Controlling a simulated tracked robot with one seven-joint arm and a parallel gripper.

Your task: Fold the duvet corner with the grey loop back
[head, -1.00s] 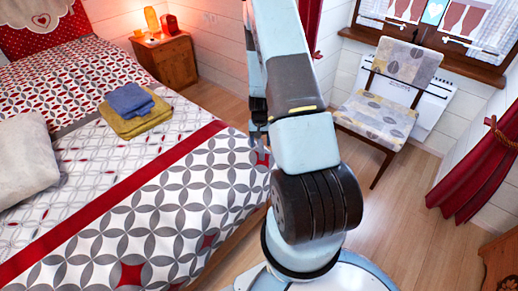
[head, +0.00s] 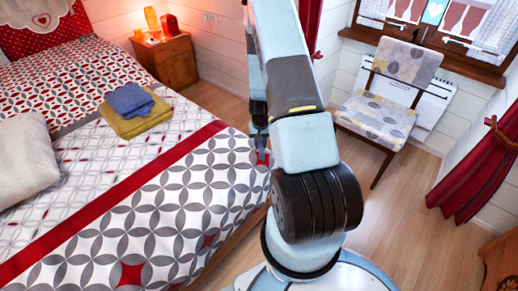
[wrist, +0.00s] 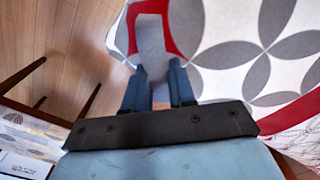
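The duvet (head: 190,185) lies spread over the bed, with a grey petal pattern and a red band. Its near right corner shows in the wrist view (wrist: 235,70), with a red patch beside the grey loop (wrist: 152,42). The loop is a flat grey strip pointing down toward my gripper (wrist: 158,66). My gripper is open, with its two fingers on either side of the strip's lower end. I cannot tell whether they touch it. In the head view my gripper (head: 260,148) is at the bed's right edge, and the loop is hidden there.
Folded yellow and blue towels (head: 133,115) lie on the duvet, with a grey cushion (head: 25,160) at left. A nightstand (head: 165,72) with a lamp stands behind. A patterned chair (head: 375,118) stands right of my arm. Wooden floor (head: 400,215) is clear around it.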

